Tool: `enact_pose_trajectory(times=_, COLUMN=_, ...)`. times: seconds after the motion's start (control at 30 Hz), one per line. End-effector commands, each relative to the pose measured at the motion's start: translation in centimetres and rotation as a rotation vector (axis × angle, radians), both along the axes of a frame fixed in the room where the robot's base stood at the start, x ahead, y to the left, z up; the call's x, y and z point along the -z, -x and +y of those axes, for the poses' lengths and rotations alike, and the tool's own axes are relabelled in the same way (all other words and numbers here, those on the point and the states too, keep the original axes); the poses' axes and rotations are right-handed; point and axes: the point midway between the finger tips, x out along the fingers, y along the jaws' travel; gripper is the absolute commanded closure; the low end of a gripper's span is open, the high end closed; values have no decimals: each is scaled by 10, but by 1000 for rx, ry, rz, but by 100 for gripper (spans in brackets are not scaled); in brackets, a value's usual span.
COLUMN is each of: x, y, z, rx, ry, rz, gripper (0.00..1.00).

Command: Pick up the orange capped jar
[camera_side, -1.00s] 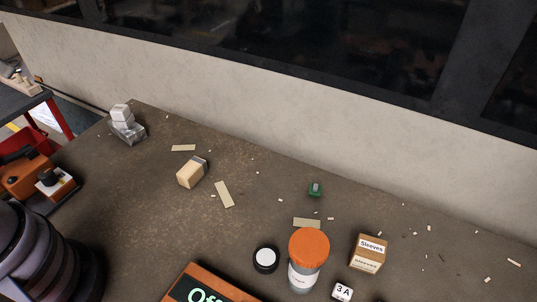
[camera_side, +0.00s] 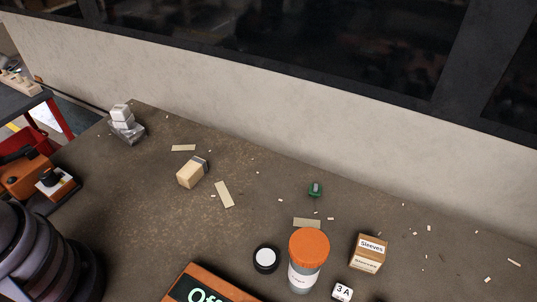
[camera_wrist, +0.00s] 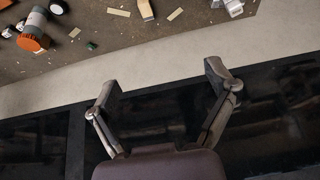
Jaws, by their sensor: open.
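The orange capped jar (camera_side: 308,262) stands upright on the brown table in the side view, with a grey body and a white label under its orange cap. In the wrist view the jar (camera_wrist: 37,28) is at the upper left. My gripper (camera_wrist: 162,78) is open and empty in the wrist view, its two fingers well apart. The jar is not between the fingers but off to their upper left. My gripper's fingers do not show in the side view.
A black and white round piece (camera_side: 266,259) sits just left of the jar. A cardboard Sleeves box (camera_side: 368,254) and a white 3A cube (camera_side: 342,292) are to its right. An orange sign (camera_side: 207,288) lies at the front. A pale wall (camera_side: 270,110) runs behind the table.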

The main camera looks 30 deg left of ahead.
Motion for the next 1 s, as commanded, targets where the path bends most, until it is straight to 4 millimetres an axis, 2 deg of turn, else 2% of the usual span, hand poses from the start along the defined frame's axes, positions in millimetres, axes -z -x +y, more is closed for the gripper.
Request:
enact_pose_trajectory(times=0.1, x=-26, y=-1, z=0, rx=0, ry=0, rz=-6, gripper=15)
enact_pose_trajectory(times=0.2, x=-42, y=-6, z=-1, rx=10, ry=-4, rz=-13, gripper=15)
enact_pose_trajectory(times=0.37, x=-41, y=-48, z=-11, rx=74, ry=-28, rz=-114, gripper=15)
enact_pose_trajectory(times=0.57, x=-44, y=-107, z=-43, rx=199, ry=-38, rz=-282, gripper=15)
enact_pose_trajectory(times=0.67, x=-45, y=-139, z=-76, rx=299, ry=-24, rz=-393, gripper=15)
enact_pose_trajectory(times=0.77, x=-45, y=-167, z=-129, rx=441, ry=25, rz=-530, gripper=15)
enact_pose_trajectory(times=0.8, x=-44, y=-175, z=-155, rx=505, ry=59, rz=-587, gripper=15)
enact_pose_trajectory(times=0.87, x=-43, y=-179, z=-195, rx=606, ry=120, rz=-668, gripper=15)
enact_pose_trajectory(times=0.9, x=-42, y=-178, z=-221, rx=670, ry=169, rz=-717, gripper=15)
enact_pose_trajectory(times=1.0, x=-40, y=-162, z=-284, rx=825, ry=313, rz=-820, gripper=15)
